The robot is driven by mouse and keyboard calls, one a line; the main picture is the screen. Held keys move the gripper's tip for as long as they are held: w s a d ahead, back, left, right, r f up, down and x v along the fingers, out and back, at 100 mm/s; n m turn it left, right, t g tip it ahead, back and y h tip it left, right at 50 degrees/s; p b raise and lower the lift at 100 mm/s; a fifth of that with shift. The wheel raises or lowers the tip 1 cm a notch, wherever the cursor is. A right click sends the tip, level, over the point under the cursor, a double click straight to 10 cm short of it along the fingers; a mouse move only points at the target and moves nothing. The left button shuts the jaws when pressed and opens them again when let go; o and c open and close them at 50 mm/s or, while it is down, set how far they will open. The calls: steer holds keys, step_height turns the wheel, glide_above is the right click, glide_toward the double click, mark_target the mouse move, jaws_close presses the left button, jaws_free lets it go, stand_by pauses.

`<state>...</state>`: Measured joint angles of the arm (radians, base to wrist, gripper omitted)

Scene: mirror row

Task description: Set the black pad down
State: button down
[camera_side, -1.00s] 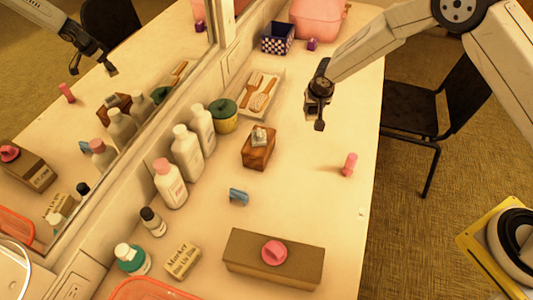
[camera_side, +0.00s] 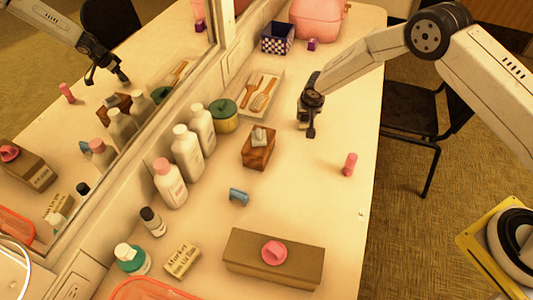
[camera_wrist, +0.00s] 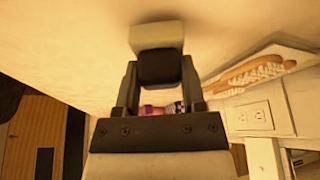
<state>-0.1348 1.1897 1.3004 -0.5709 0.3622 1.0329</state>
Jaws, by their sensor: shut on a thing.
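My gripper (camera_side: 307,127) is over the right part of the counter, to the right of the wooden tissue box (camera_side: 258,148) and above the pink lipstick-like tube (camera_side: 349,164). It points down. In the wrist view, my gripper (camera_wrist: 160,78) is shut on the black pad (camera_wrist: 160,66), a dark block between its fingers. A pale block (camera_wrist: 155,36) shows just beyond the pad; I cannot tell whether they are joined. In the side view the pad cannot be told from the dark fingers. I cannot tell whether it touches the counter.
A tray with brushes (camera_side: 260,92) and a checkered box (camera_side: 277,38) stand behind. White bottles (camera_side: 186,150) line the mirror. The counter between the tissue box and pink tube is clear.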

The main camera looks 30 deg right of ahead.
steer(key=shift+f, duration=0.45)
steer(key=shift+c, duration=0.9)
jaws_free()
steer(key=shift+f, duration=0.1)
steer(key=v, duration=1.2)
steer(key=shift+a, duration=0.1)
